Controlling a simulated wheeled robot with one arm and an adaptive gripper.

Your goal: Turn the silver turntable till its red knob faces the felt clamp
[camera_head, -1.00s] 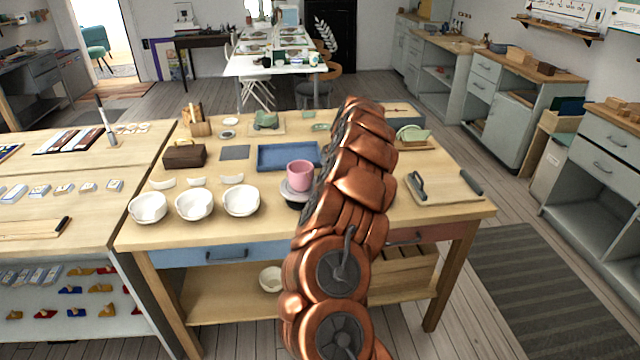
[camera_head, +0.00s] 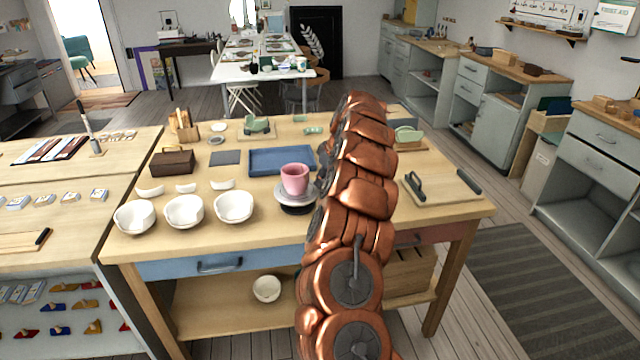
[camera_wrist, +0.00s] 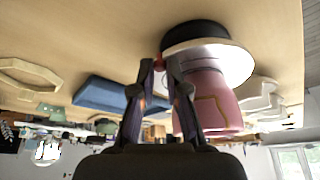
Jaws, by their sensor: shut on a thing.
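The silver turntable (camera_head: 290,201) stands on a dark round base on the workbench and carries a pink cup (camera_head: 294,178). In the upside-down wrist view the turntable (camera_wrist: 238,63) and the cup with a gold seam (camera_wrist: 210,103) are just right of my gripper (camera_wrist: 164,66). My gripper is shut on the red knob (camera_wrist: 158,63) at the turntable's edge; only a little red shows between the fingertips. In the head view my copper arm hides the gripper and knob. I cannot clearly tell which item is the felt clamp; a board with dark grey handles (camera_head: 437,190) lies to the right.
White bowls (camera_head: 184,211) stand left of the turntable. A blue tray (camera_head: 262,161) lies behind it, and a brown box (camera_head: 173,162) sits farther left. A green item (camera_head: 408,134) lies behind my arm.

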